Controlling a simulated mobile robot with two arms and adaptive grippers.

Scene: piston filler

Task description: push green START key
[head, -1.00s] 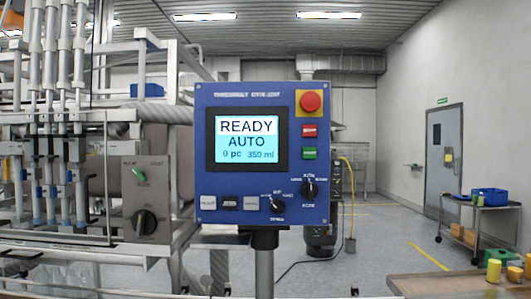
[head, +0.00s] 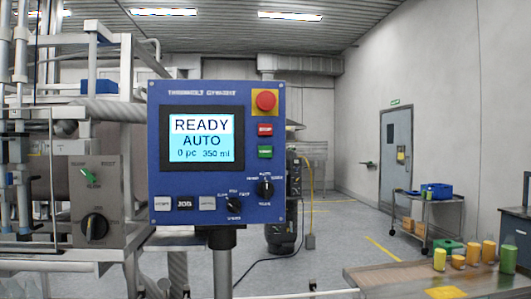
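The panel's display (head: 202,140) reads READY, AUTO, 0 pc and 350 ml. Neither of my grippers shows in the head view.
The filler frame and a grey box with a selector (head: 94,227) are at left. A table (head: 400,277) with yellow and green cylinders is at lower right. A cart (head: 425,215) stands behind it.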

